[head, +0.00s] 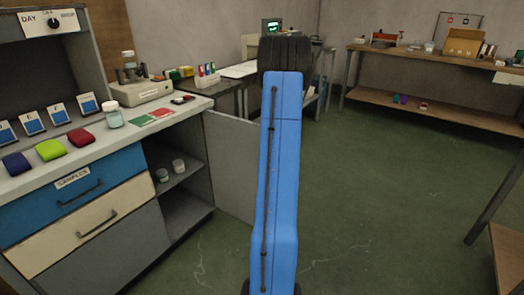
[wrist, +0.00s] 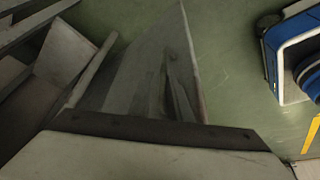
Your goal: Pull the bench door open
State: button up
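The bench door (head: 232,165) is a plain grey panel standing swung out from the right end of the bench, in the head view. The compartment (head: 187,207) behind it is open to view. My blue arm hides the door's right part, and I see no handle. In the wrist view a grey panel (wrist: 140,75), apparently the door, rises to a point over the green floor. A pale block with a dark strip fills the bottom there, perhaps part of my gripper. I cannot make out fingertips or contact with the door.
The bench (head: 80,160) has a blue drawer (head: 75,192) and a cream drawer (head: 85,235). Two small jars stand on the compartment's shelf (head: 180,178). Green floor (head: 390,180) is clear to the right, before a far table (head: 440,100).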

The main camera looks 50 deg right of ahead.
jog(key=shift+o, duration=1.1)
jog(key=shift+w+a+r, duration=0.1)
jog(key=shift+w+a, duration=0.05)
jog(key=shift+w, duration=0.15)
jog(key=shift+s, duration=0.2)
jog(key=shift+s+d+r, duration=0.1)
jog(key=shift+d+r, duration=0.05)
jog(key=shift+d, duration=0.05)
jog(key=v, duration=1.6)
jog(key=shift+r, duration=0.45)
jog(key=shift+s+d, duration=0.1)
